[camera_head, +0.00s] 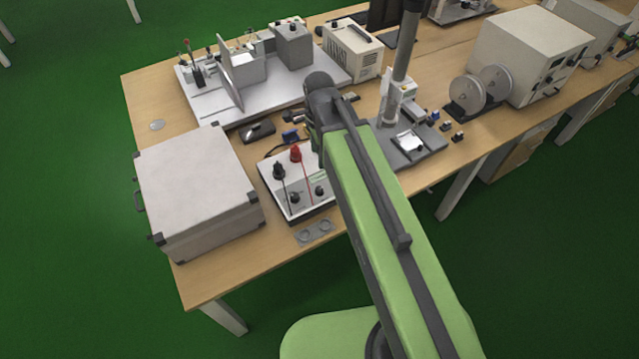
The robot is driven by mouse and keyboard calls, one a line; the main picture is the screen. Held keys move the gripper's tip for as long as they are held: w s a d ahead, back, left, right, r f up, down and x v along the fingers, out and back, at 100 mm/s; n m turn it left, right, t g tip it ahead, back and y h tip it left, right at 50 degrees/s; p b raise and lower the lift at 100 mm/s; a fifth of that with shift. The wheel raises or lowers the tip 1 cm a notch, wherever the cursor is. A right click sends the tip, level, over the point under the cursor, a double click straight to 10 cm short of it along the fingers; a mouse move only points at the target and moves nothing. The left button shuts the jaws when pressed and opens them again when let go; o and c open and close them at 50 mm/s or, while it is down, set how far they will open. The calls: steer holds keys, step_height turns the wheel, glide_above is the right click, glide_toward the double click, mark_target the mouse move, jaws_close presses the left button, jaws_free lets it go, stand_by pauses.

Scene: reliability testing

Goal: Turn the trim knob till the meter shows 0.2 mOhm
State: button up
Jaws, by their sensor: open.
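A low white-topped instrument box (273,174) sits near the front edge of the table, partly behind my green arm. It carries a black terminal (279,171) and a red terminal (295,154) with leads. Two small dark knobs show on its front part, a left knob (295,198) and a right knob (320,190). I cannot tell which is the trim knob. No meter reading is legible. My arm crosses over the box's right side and hides part of it. My gripper cannot be made out; the arm hides the area beneath its dark elbow.
A large grey case (195,185) stands close left of the box. A grey plate with two round recesses (314,233) lies in front. A grey stand base (420,150) is at right, a white fixture board (200,105) behind. Bare wood (225,265) shows along the front edge.

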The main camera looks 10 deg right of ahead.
mark_target(319, 189)
step_height(319, 189, down, 18)
steer(key=b, duration=1.7)
steer(key=shift+r, duration=0.25)
steer(key=shift+c, duration=0.3)
jaws_close()
